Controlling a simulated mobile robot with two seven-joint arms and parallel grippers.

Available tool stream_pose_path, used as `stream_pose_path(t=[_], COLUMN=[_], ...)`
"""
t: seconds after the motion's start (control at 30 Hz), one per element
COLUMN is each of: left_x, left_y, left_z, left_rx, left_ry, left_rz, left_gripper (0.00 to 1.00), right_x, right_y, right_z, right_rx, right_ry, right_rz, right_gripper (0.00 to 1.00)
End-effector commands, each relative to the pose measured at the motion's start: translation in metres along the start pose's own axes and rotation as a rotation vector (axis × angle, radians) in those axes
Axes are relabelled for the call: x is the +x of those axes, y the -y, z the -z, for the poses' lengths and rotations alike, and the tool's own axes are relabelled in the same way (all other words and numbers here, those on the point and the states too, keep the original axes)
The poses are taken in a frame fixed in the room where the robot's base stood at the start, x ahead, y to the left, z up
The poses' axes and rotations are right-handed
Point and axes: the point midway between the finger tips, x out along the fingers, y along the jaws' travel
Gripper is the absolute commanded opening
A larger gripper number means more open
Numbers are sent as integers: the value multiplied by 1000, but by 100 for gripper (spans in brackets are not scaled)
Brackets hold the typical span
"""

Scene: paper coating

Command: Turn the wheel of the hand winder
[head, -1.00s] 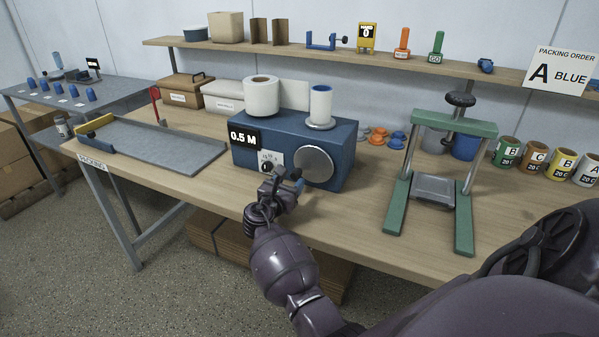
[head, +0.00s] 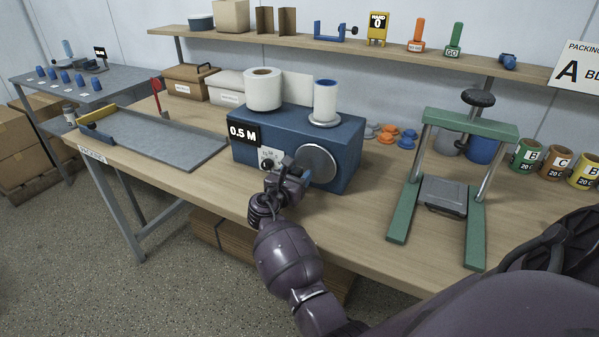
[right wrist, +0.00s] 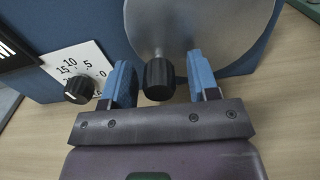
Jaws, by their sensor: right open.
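The hand winder is a blue box (head: 342,140) on the bench, with a white roll (head: 263,88) and a blue-and-white spool (head: 325,98) on top. Its wheel is a grey disc (head: 316,165) on the front face. In the right wrist view the wheel (right wrist: 215,30) carries a black knob (right wrist: 159,80). My right gripper (head: 303,172) is in front of the winder; its open blue fingers (right wrist: 160,82) stand on either side of the knob, with gaps visible. In the head view the gripper hides the knob. My left gripper is out of view.
A black dial (right wrist: 79,91) on a number plate sits left of the fingers. A green press (head: 470,125) stands to the right, and a grey tray (head: 160,140) lies to the left. Bench in front is clear.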

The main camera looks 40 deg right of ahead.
Motion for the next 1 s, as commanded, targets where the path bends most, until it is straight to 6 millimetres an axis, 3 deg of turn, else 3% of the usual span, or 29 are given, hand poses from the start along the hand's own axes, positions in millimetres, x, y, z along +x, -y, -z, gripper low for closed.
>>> stream_pose_path(t=[0.27, 0.6, 1.0], left_x=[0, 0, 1], left_y=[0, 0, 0], left_z=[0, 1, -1], left_rx=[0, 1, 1], left_ry=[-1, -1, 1], left_rz=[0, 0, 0], left_gripper=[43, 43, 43], right_x=[0, 0, 0], right_y=[0, 0, -2], right_z=[0, 0, -3], right_rx=[0, 0, 79], right_ry=[0, 0, 1], right_rz=[0, 0, 1], right_gripper=[55, 6, 6])
